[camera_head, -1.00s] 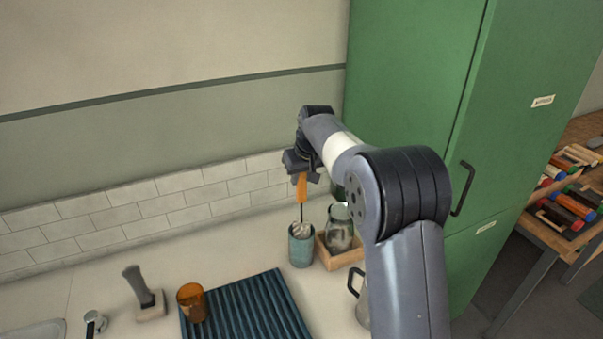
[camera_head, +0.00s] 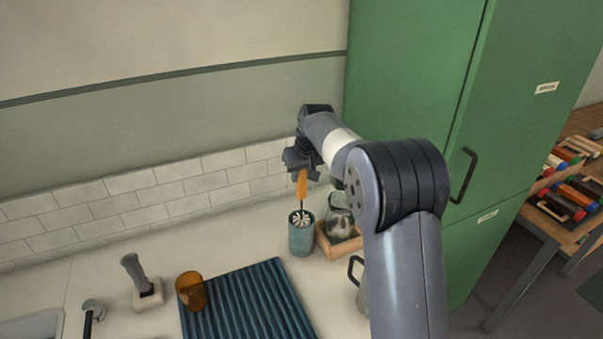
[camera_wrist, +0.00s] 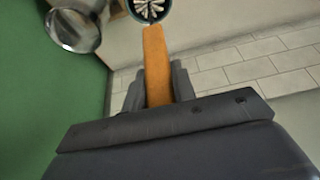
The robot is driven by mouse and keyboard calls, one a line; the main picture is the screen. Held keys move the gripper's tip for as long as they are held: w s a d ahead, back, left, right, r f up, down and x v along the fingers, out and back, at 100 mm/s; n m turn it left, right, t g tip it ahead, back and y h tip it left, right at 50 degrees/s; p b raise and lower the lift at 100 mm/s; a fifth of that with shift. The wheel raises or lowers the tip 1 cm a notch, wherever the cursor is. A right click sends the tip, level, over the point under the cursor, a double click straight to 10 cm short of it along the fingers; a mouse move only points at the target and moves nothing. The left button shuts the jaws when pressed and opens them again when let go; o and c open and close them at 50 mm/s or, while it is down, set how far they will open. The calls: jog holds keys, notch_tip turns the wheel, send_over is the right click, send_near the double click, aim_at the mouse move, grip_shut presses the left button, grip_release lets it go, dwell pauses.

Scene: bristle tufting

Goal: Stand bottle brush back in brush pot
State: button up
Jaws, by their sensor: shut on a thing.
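The bottle brush (camera_head: 301,186) has an orange handle, a thin dark stem and a pale bristle head. My gripper (camera_head: 301,170) is shut on the upper part of its handle, which also shows in the wrist view (camera_wrist: 157,65). The brush hangs upright, bristles down. The brush pot (camera_head: 301,240) is a teal cup on the counter directly below. The bristle head (camera_head: 301,219) shows at the pot's mouth; how deep it sits inside is hard to tell. In the wrist view the white bristles lie within the pot's round rim (camera_wrist: 168,18).
A glass jar (camera_head: 340,218) stands in a wooden tray (camera_head: 340,248) just right of the pot. A blue ribbed mat (camera_head: 250,303), an amber cup (camera_head: 191,291) and a grey-handled brush (camera_head: 140,280) lie to the left. A green cabinet (camera_head: 410,90) stands at right.

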jog(key=shift+f+b, duration=0.35)
jog(key=shift+f, duration=0.25)
jog(key=o, duration=1)
jog(key=shift+r, duration=0.2)
jog(key=p+v, duration=0.4)
jog(key=v, duration=0.3)
jog(key=shift+s+r, duration=0.15)
jog(key=shift+r, duration=0.2)
dwell(0.5)
dwell(0.6)
jog(key=b+x, duration=0.2)
jog(key=x, duration=0.2)
jog(key=shift+f, duration=0.15)
jog(key=shift+w+f+b, duration=0.25)
jog(key=shift+f+b, duration=0.05)
jog(key=shift+f, duration=0.2)
